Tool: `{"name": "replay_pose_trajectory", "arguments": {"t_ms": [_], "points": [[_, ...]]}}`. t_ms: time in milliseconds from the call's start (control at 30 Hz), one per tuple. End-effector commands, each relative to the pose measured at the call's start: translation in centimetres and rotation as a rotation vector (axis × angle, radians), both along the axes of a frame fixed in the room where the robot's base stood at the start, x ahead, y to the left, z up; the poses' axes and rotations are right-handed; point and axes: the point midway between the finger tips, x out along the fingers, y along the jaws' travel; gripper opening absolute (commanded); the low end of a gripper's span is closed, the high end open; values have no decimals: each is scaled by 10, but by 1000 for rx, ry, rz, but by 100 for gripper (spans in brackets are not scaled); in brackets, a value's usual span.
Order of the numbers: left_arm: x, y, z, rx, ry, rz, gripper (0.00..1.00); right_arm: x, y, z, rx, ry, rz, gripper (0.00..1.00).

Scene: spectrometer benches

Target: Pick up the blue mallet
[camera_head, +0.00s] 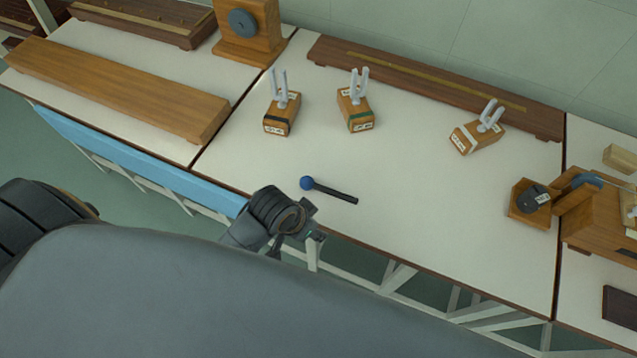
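The blue mallet (327,190) lies on the white bench top near its front edge. It has a round blue head at the left and a thin dark handle pointing right and slightly towards the front. A dark gripper (298,232), which seems to be my left, is at the bench's front edge, just in front of the mallet and apart from it in the picture. My grey body hides part of its arm. Its fingers are small and partly hidden, so I cannot tell if they are open. My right gripper does not show.
Tuning forks on wooden blocks (282,115), (355,108), (477,134) stand behind the mallet. A long dark rail (430,85) lies at the back. A wooden apparatus (590,222) stands right. A long wooden beam (120,88) lies left. Bench around the mallet is clear.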

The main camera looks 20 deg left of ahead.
Motion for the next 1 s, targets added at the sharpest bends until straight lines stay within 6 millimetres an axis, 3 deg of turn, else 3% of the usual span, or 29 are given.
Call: {"name": "replay_pose_trajectory", "arguments": {"t_ms": [33,300,467,567,700,833,1000], "points": [[12,-9,7,-6,-17,-48,41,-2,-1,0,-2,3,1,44],[54,-58,46,-12,-66,-384,41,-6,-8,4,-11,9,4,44],[76,-70,73,59,-62,-663,41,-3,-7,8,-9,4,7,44],[89,-57,88,141,-24,-833,41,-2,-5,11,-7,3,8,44],[104,-25,108,248,55,-988,41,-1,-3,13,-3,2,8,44],[113,4,122,310,121,-1057,41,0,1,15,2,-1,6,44],[116,21,127,340,167,-1089,41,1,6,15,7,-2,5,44]]}}
